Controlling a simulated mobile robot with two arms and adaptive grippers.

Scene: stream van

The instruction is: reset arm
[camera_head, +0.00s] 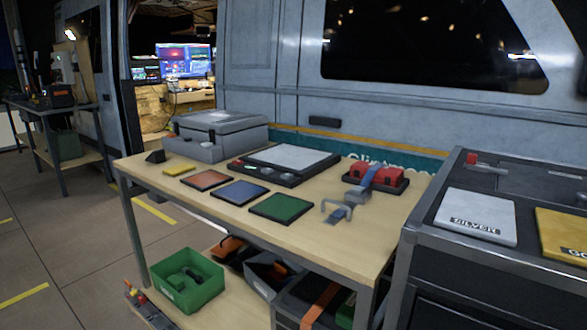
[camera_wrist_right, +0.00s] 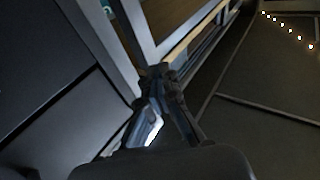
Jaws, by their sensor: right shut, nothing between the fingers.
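My right gripper (camera_wrist_right: 158,74) shows in the right wrist view, with its dark fingertips together and nothing visible between them. It points at a grey metal frame edge, beside a dark cabinet face; whether it touches the frame cannot be told. In the head view neither of my arms nor grippers shows. My left gripper is not in view.
A wooden workbench (camera_head: 300,232) holds a grey case (camera_head: 215,133), coloured plates and a red item (camera_head: 372,174). A dark cabinet (camera_head: 480,262) with a silver plate (camera_head: 475,216) stands at right. Below the bench is a green bin (camera_head: 187,292). Floor at left is clear.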

